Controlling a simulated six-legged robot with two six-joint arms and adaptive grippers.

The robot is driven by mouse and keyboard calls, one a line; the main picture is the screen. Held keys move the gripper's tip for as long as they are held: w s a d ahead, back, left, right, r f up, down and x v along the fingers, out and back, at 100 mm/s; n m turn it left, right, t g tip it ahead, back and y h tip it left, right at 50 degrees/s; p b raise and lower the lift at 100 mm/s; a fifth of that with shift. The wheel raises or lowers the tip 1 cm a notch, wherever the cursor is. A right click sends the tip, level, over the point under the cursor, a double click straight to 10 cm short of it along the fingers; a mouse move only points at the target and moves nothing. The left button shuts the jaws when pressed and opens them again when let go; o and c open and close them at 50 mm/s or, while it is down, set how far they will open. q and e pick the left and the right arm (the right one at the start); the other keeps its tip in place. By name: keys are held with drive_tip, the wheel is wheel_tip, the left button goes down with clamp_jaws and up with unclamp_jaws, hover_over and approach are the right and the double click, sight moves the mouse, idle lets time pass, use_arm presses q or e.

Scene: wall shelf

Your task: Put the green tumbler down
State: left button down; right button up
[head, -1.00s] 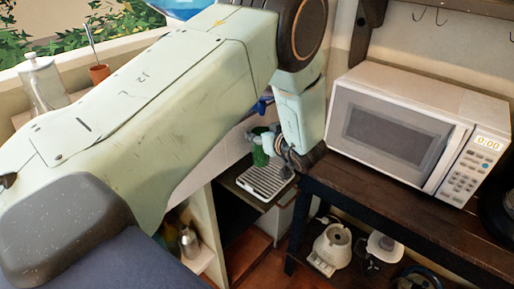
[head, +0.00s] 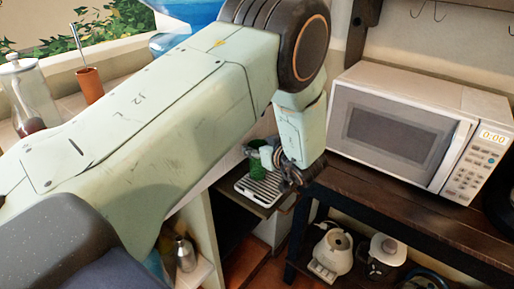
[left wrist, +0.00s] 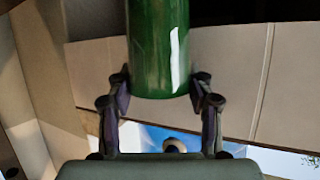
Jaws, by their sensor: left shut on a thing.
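The green tumbler (head: 258,167) is in my left gripper (head: 267,155), small and partly covered by it in the head view. It shows against a white ribbed tray (head: 254,192) on a low dark shelf. I cannot tell whether its base touches the tray. In the left wrist view the tumbler (left wrist: 158,45) is a shiny dark green cylinder. The two fingers of my left gripper (left wrist: 160,88) are shut on it, one on each side. My right gripper is not in view.
A white microwave (head: 400,130) stands on the dark wooden shelf (head: 400,210) at the right, close beside my left wrist. A glass jar (head: 30,95) and an orange cup (head: 90,85) stand at the left.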

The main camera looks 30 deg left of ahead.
use_arm(q)
drive_tip(key=shift+d, duration=0.45)
drive_tip(key=c, duration=0.9)
unclamp_jaws()
drive_tip(key=shift+w+f, duration=0.1)
drive_tip(key=o, duration=0.4)
drive_tip(key=shift+a+f, duration=0.1)
drive_tip(key=shift+a, duration=0.15)
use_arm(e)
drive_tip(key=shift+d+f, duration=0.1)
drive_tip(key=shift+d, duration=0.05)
use_arm(q)
drive_tip(key=shift+d, duration=0.15)
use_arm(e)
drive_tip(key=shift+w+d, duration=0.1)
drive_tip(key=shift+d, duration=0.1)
